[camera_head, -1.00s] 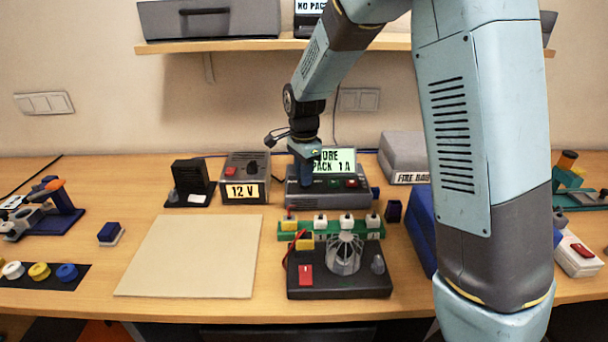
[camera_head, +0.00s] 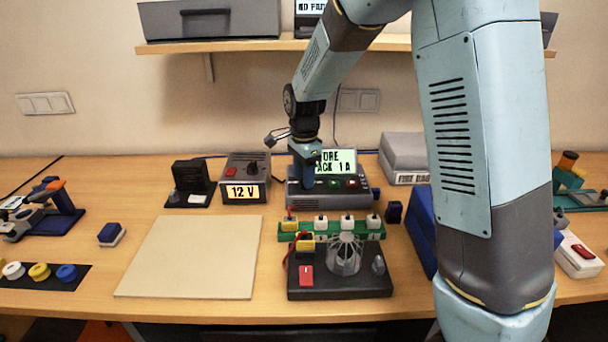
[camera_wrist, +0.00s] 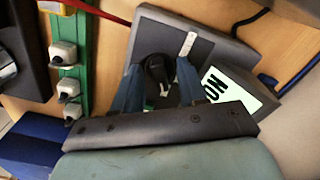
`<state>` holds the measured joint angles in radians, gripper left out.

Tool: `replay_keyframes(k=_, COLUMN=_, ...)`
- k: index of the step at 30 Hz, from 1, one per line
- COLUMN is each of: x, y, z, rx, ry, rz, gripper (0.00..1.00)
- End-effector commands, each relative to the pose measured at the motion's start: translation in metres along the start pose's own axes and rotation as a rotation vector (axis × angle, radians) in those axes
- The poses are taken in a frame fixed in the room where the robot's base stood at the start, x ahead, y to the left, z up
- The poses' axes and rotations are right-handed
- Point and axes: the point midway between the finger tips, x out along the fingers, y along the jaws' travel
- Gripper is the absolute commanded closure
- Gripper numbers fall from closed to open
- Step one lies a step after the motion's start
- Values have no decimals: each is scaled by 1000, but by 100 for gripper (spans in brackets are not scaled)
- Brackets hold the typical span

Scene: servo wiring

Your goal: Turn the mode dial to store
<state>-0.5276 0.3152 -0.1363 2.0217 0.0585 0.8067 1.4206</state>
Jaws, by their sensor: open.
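The grey charger (camera_head: 330,200) stands near the back middle of the bench. Its lit display (camera_head: 341,160) is partly covered by my gripper; the visible text ends in "ORE" above "ACK 1 A". My gripper (camera_head: 306,185) points down over the left part of the charger. In the wrist view, the black mode dial (camera_wrist: 156,71) sits between the two blue fingers (camera_wrist: 157,92), which stand apart, one on each side. I cannot tell whether they touch it. The dial is hidden behind the gripper in the head view.
A 12 V supply (camera_head: 246,172) stands left of the charger. A green strip with several white-capped plugs (camera_head: 331,229) and a black board with a red switch (camera_head: 330,282) lie in front. A blue box (camera_head: 421,230) stands to the right. The beige mat (camera_head: 190,256) is bare.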

Motion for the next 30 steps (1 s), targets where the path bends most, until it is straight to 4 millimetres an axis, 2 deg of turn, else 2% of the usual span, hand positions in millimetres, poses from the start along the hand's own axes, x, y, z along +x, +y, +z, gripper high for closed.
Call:
replay_keyframes(k=4, x=-4, y=0, z=0, rx=0, ry=0, rz=-1, gripper=58)
replay_keyframes(k=8, x=-19, y=0, z=0, rx=0, ry=0, rz=-3, gripper=58)
replay_keyframes(k=21, x=-103, y=-1, z=0, rx=0, ry=0, rz=-3, gripper=58)
replay_keyframes(k=25, x=-121, y=-1, z=0, rx=0, ry=0, rz=-2, gripper=58)
replay_keyframes(k=30, x=-134, y=-1, z=0, rx=0, ry=0, rz=-1, gripper=58)
